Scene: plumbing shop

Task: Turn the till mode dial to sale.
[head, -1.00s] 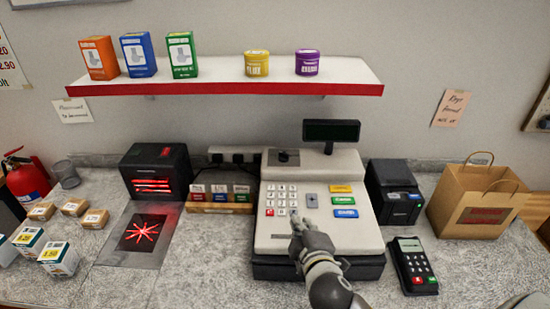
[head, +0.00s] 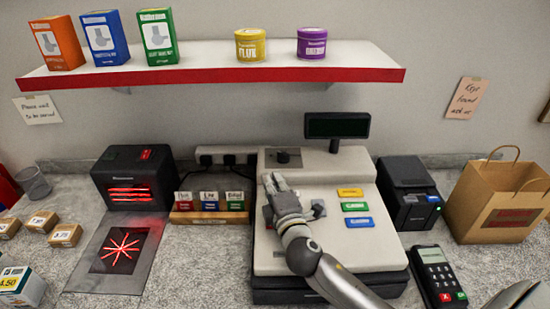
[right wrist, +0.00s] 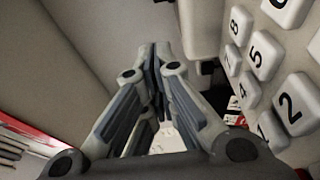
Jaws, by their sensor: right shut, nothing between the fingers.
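The till (head: 320,255) is a cream cash register on the counter. My right gripper (head: 272,181) is shut and empty, over the left part of the keypad, a little below and left of the dial. In the right wrist view the closed fingers (right wrist: 155,50) sit beside the white number keys (right wrist: 290,100). The arm hides most of the keypad. My left gripper is not in view.
A dark customer display (head: 337,125) stands behind the till. A black printer (head: 408,190) and card reader (head: 438,275) are to the right. A rack of small cards (head: 210,215) and a red-lit scanner (head: 135,178) are to the left. A shelf (head: 210,75) hangs above.

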